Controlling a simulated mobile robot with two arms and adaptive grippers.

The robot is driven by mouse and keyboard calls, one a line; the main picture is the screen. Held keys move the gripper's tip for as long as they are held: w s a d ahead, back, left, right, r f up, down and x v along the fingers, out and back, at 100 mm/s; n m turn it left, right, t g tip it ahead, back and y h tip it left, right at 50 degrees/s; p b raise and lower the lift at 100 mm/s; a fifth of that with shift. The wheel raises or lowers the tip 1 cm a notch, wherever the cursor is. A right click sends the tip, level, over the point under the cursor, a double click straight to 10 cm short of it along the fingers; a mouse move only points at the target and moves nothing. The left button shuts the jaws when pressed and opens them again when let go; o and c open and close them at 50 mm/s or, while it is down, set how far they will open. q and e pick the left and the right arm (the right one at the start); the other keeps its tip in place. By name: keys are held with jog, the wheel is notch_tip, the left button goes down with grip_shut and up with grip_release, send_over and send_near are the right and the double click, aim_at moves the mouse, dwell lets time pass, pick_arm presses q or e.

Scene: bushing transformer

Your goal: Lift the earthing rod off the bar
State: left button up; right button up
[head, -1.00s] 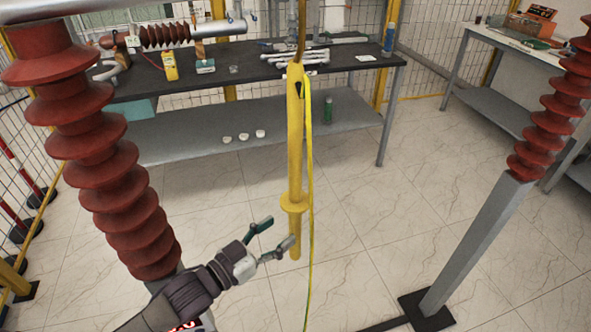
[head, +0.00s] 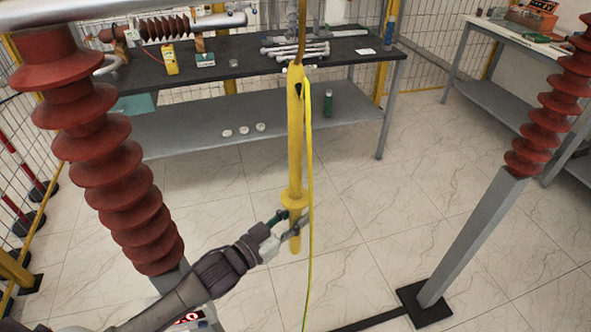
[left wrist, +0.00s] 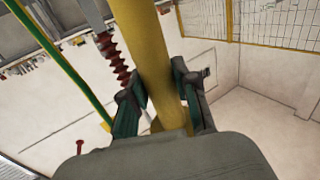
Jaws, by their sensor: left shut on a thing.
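The yellow earthing rod (head: 295,140) hangs upright in the middle of the head view, with a round collar low on its shaft. A green-yellow cable (head: 310,190) hangs beside it. My left gripper (head: 290,226) is shut on the rod's handle just below the collar. In the left wrist view the yellow rod (left wrist: 146,60) runs between the two fingers (left wrist: 160,105). My right gripper is not in view.
A red ribbed insulator (head: 105,170) stands close at left, beside my left arm. Another insulator (head: 545,125) stands on a grey post (head: 475,240) at right. A dark workbench (head: 240,65) with tools is behind the rod. The floor around the rod is clear.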

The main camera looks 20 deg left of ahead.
aim_at(296, 205)
pick_arm(q)
grip_shut()
jog(key=shift+r, duration=0.1)
jog(key=shift+r, duration=0.45)
jog(key=r, duration=0.3)
jog(key=shift+s+d+r+b, duration=0.1)
jog(key=shift+d+r+b, duration=0.15)
jog(key=shift+b, duration=0.15)
jog(key=s+d+r+p, duration=0.4)
jog(key=d+r, duration=0.5)
jog(key=r, duration=0.3)
jog(key=shift+s+d+p, duration=0.35)
jog(key=shift+s, duration=0.3)
